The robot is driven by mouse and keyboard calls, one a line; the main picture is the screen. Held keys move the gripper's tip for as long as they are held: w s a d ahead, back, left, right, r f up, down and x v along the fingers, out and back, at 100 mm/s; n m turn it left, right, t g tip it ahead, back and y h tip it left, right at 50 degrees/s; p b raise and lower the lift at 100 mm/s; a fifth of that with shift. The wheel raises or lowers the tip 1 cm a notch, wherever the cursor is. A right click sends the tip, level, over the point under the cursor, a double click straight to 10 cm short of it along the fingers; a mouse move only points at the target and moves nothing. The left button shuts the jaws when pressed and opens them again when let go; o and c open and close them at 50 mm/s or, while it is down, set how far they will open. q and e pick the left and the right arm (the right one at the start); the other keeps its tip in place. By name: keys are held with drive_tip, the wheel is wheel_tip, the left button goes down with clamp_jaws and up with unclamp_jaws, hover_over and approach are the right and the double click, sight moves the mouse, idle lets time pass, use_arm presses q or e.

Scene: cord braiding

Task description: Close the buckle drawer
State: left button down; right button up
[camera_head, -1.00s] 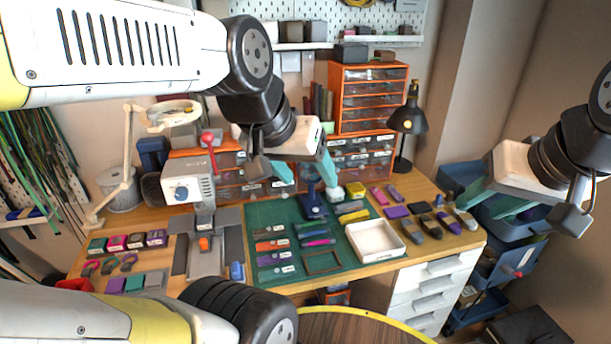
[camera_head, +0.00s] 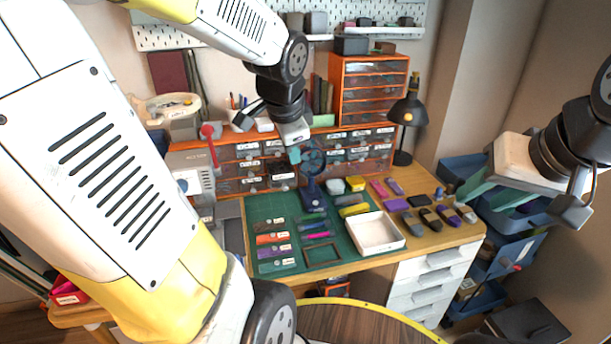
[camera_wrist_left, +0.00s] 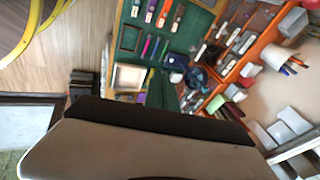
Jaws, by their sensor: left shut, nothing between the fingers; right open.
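The low orange drawer cabinet (camera_head: 240,187) stands at the back of the desk, with rows of small labelled drawers. One dark drawer (camera_head: 283,177) with a white label appears to stick out from its front; the label is too small to read, so I cannot tell if it is the buckle drawer. My left gripper (camera_head: 295,156) is shut and empty, pointing down just above and in front of this drawer. I cannot tell whether it touches. In the left wrist view the cabinet (camera_wrist_left: 236,62) lies at the right. My right gripper (camera_head: 476,198) is open and empty, right of the desk.
A green mat (camera_head: 272,212) with several straps and a white tray (camera_head: 375,233) covers the desk's middle. A blue tool (camera_head: 312,196) stands close in front of the cabinet. A taller orange drawer unit (camera_head: 372,90) and a black lamp (camera_head: 408,112) stand behind.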

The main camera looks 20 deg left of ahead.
use_arm(q)
drive_tip(key=w+a+f+m+y, duration=0.1)
drive_tip(key=w+a+f+m, duration=0.4)
drive_tip(key=w+f+m, duration=0.4)
drive_tip(key=w+a+f+m+g, duration=0.1)
drive_tip(key=w+a+f+m, duration=0.4)
drive_tip(key=f, duration=1.2)
drive_tip(key=w+m, duration=0.4)
drive_tip(key=w, duration=0.3)
drive_tip(key=shift+w+a+f+m+y, duration=0.15)
drive_tip(key=shift+w+f+m+y, duration=0.15)
drive_tip(key=shift+f+y, duration=0.1)
drive_tip(key=shift+r, duration=0.1)
